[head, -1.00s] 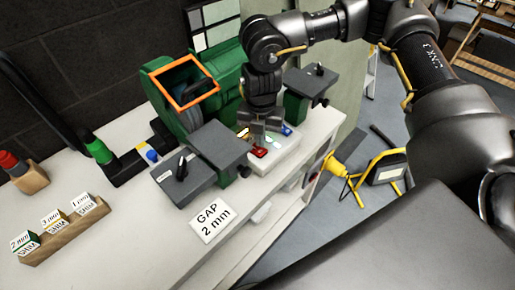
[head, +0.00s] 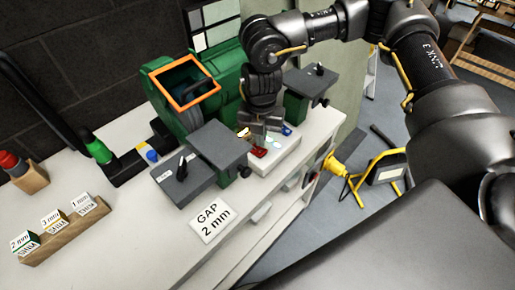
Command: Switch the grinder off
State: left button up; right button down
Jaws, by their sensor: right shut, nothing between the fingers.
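The green bench grinder (head: 223,80) stands on the white bench, with an orange-framed guard (head: 184,83) on its left side. In front of it is a pale switch box (head: 277,151) with a red button (head: 259,152), a yellowish one (head: 243,133) and a blue one (head: 286,130) on top. My right gripper (head: 259,137) points down over this box, shut and empty, with its tips close to the red button. I cannot tell whether they touch it. The gripper hides part of the box top and the grinder's middle. My left gripper is not in view.
Grey tool rests (head: 199,165) stand at the grinder's left and right (head: 312,79). A "GAP 2 mm" card (head: 211,220) lies at the front edge. Shim blocks in a wooden holder (head: 65,232) and a red-topped item (head: 10,162) are at left.

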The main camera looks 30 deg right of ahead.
aim_at(262, 150)
jog(key=shift+f+b, duration=0.45)
jog(key=shift+f, duration=0.3)
dwell(0.4)
jog(key=shift+d+f+b, duration=0.25)
jog(key=shift+f+b, duration=0.4)
jog(key=shift+f, duration=0.35)
jog(key=shift+a+r+p, duration=0.2)
jog(key=shift+r+p, duration=0.5)
jog(key=shift+r, duration=0.15)
jog(key=shift+a+r+p, duration=0.15)
jog(key=shift+r+p, duration=0.55)
jog(key=shift+r, duration=0.15)
notch_tip(262, 150, up, 2)
jog(key=shift+r+p, duration=0.1)
jog(key=shift+p, duration=0.85)
jog(key=shift+r+p, duration=0.8)
jog(key=shift+r, duration=0.2)
